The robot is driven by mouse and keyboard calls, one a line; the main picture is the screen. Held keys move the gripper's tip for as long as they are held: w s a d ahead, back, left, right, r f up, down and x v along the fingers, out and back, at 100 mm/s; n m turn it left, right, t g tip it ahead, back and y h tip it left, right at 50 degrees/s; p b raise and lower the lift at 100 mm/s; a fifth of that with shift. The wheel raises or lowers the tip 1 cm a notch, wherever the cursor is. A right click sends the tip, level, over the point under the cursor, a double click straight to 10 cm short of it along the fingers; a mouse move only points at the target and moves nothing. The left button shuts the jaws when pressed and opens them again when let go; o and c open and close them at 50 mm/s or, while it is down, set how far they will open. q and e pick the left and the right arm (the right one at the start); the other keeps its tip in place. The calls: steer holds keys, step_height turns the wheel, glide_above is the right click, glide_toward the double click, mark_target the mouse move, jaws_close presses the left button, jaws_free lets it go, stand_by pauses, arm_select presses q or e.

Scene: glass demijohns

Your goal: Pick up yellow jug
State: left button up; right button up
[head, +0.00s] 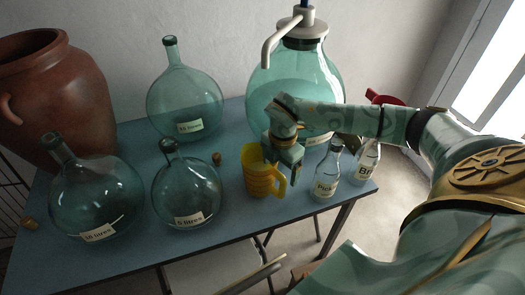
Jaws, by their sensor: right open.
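The yellow jug (257,182) stands upright on the blue table, right of the middle and near its front edge. Its handle is on its right side. My right gripper (283,172) comes in from the right and is at the jug's upper right, by the rim and handle. It is open, and its fingers overlap the jug's right side in the picture. I cannot tell whether they touch it. My left gripper is not in view.
Green glass demijohns stand left (98,200), centre (186,190) and behind (185,98). A large demijohn with a pump (300,75) is behind my gripper. Labelled bottles (328,175) stand right of the jug. A terracotta urn (55,95) is far left. Corks lie on the table (140,262).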

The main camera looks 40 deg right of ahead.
mark_target(278, 173)
steer(key=f, duration=0.4)
steer(key=shift+w+f+b, duration=0.15)
steer(key=shift+w+b, duration=0.15)
steer(key=shift+b, duration=0.1)
steer(key=c, duration=1.5)
steer(key=shift+c, duration=0.8)
